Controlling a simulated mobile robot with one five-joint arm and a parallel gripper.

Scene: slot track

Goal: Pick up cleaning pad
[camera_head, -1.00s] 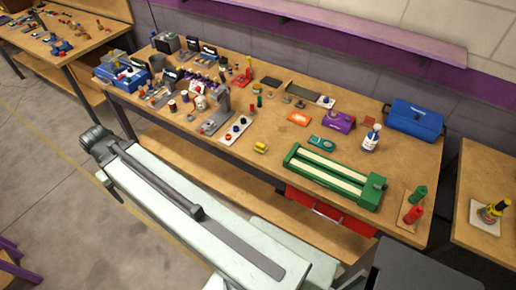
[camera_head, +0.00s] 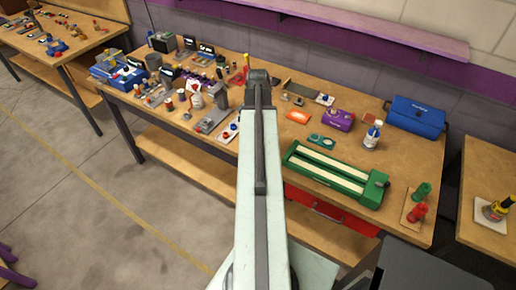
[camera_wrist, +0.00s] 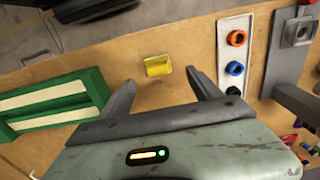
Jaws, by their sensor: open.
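A small yellow pad (camera_wrist: 158,66), which looks like the cleaning pad, lies on the wooden bench top. In the wrist view it lies just beyond and between my fingertips, apart from both. My gripper (camera_wrist: 161,78) is open and empty, with a finger on each side of the picture's middle. In the head view my arm hides the pad, and the fingers cannot be made out.
A green slot track (camera_head: 335,174) stands to the right of my arm and also shows in the wrist view (camera_wrist: 50,108). A white strip with coloured rings (camera_wrist: 233,60) lies right of the pad. Bare wood surrounds the pad. A blue toolbox (camera_head: 415,116) stands at the back right.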

